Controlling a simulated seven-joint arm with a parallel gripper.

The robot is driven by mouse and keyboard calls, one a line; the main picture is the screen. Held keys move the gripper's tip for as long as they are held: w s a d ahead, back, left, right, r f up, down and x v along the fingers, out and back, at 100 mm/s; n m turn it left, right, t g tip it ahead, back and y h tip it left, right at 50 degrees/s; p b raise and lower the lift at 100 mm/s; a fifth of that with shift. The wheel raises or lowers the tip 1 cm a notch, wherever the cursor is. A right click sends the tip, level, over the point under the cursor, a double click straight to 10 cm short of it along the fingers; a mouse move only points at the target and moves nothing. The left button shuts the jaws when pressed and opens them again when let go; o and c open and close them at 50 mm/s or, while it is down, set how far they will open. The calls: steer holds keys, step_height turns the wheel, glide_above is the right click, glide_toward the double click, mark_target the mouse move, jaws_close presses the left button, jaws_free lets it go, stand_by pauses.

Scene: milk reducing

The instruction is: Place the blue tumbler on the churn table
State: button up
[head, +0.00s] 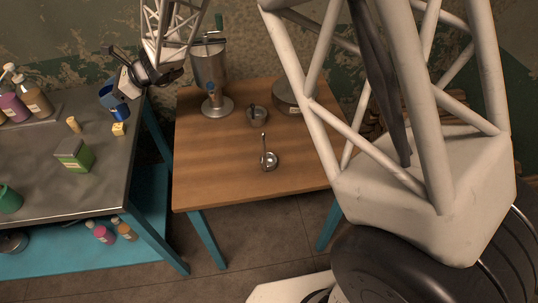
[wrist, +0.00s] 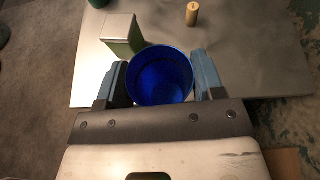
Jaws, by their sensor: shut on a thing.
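The blue tumbler (head: 120,109) is at the back right corner of the metal table, in the head view. My gripper (head: 121,90) is shut on it from above and behind. In the wrist view the tumbler (wrist: 160,76) sits between the two fingers of my gripper (wrist: 158,80), its open mouth toward the camera. Its base is hidden there, and I cannot tell if it touches the metal table. The churn table (head: 220,165) is the wooden table to the right, and a metal churn (head: 210,68) with a crank stands at its back left.
On the churn table are a small pot (head: 257,115), a ladle (head: 268,160) and a round tin (head: 292,92). Its front left is clear.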

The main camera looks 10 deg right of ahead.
steer(key=s+d+f+n+g+h, duration=0.2)
steer(key=s+f+n+g+h, duration=0.1)
steer(key=s+n+g+h, duration=0.45)
steer(key=s+d+f+n+g+h, duration=0.2)
steer(key=s+f+n+g+h, duration=0.15)
steer(key=s+n+g, duration=0.45)
steer(key=s+d+n+t+h, duration=0.6)
steer(key=s+d+n+h, duration=0.15)
steer(key=n+h, duration=0.4)
steer(key=w+d+r+n+t+h, duration=0.5)
steer(key=r+n+t, duration=0.3)
steer(key=n+t, duration=0.35)
step_height(320, 180, down, 8)
steer(key=shift+s+d+r+t+y, duration=0.2)
steer(key=shift+d+t+y, duration=0.1)
steer(key=shift+d+y, duration=0.15)
steer(key=shift+f+m, duration=0.1)
steer(key=shift+m, duration=0.15)
steer(key=shift+f, duration=1.9)
